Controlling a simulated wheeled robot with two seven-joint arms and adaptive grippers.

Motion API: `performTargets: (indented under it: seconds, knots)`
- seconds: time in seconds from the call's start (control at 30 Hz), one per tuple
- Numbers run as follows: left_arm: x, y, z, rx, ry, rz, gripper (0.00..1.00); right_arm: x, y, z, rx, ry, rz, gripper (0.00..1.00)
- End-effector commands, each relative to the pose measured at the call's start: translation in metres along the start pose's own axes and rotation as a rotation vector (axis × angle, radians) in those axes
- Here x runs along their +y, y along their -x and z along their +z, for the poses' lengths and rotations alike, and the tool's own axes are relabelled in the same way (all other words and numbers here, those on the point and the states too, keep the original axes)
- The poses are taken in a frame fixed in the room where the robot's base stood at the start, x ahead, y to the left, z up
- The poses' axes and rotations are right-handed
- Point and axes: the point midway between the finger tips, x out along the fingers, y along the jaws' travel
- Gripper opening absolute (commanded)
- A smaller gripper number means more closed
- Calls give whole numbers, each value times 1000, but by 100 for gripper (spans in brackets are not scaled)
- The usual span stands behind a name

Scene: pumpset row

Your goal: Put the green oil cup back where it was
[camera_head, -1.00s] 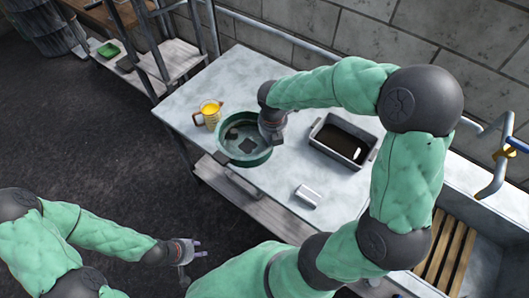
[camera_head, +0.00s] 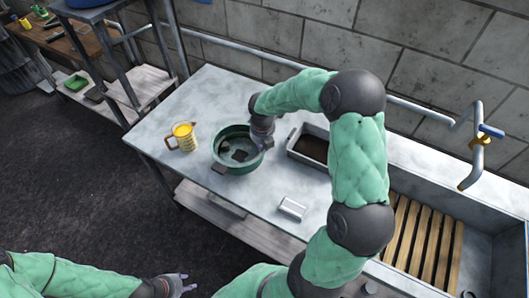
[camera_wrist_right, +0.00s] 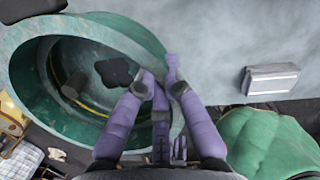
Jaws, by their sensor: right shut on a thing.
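The green oil cup (camera_head: 217,156) is a round, wide vessel on or just over the metal table, with a dark tab at its front-left rim. Dark pieces show inside it. My right gripper (camera_head: 262,146) reaches it from above at the right side. In the right wrist view the purple fingers (camera_wrist_right: 160,85) close on the rim of the cup (camera_wrist_right: 22,75). A dark lobed piece beside the fingertips and a small cylinder show in that view. Whether the cup's underside touches the table is hidden. My left gripper (camera_head: 183,284) is empty, fingers apart, low at the bottom edge.
A jug of yellow liquid (camera_head: 184,138) stands left of the cup. A grey tray with dark contents (camera_head: 292,150) is right of it, partly behind my arm. A silver block (camera_head: 292,208) lies near the front edge (camera_head: 250,210). A sink with wooden slats (camera_head: 425,235) is further right.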

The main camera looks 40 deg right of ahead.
Motion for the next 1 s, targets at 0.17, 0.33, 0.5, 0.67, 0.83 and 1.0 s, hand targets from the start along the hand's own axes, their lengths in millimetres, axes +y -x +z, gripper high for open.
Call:
performTargets:
  seconds: [0.17,0.33,0.5,0.67,0.83,1.0]
  knots:
    - [-1,-2,0,0,0,0,40,-2,-9,8,-3,-2,2,0]
    - [-2,-5,0,0,0,0,40,-4,-20,13,-1,-2,0,0]
    - [-5,-14,0,0,0,0,40,-4,-45,11,-2,-1,0,0]
    - [-6,-15,0,0,0,0,40,-4,-49,11,-4,-1,1,0]
    - [-5,-15,0,0,0,0,40,-4,-49,10,-3,-1,1,0]
    - [-6,-16,-1,0,0,0,40,-4,-53,9,0,0,0,16]
